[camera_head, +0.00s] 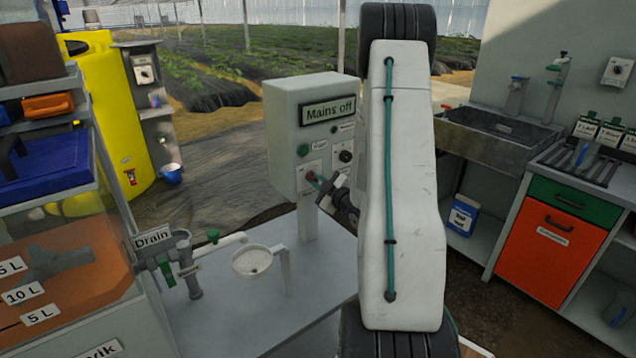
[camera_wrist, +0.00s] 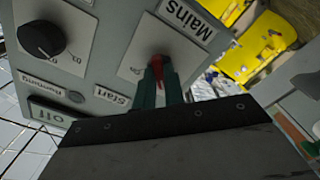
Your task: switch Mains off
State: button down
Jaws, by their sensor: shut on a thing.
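The grey control box (camera_head: 283,140) stands on a post in the middle of the head view. A dark plate on its front reads "Mains off" (camera_head: 331,111). The small red Mains switch handle (camera_head: 311,176) is low on its front; in the wrist view the red handle (camera_wrist: 157,70) sits beside the "Mains" label (camera_wrist: 181,18). My gripper (camera_head: 319,182) is at the box front, with its green fingers on either side of the handle, shut on it. The fingers hide part of the handle in the wrist view (camera_wrist: 159,90).
A black rotary knob (camera_wrist: 41,39) is on the same panel, close by. A green button (camera_head: 303,150) is above the switch. My arm hides the area right of the box.

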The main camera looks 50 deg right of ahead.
dwell(0.3)
jog(key=c, duration=1.5)
grip_release()
jog(key=v, duration=0.7)
jog(key=shift+s+a, duration=0.1)
jog(key=shift+s, duration=0.3)
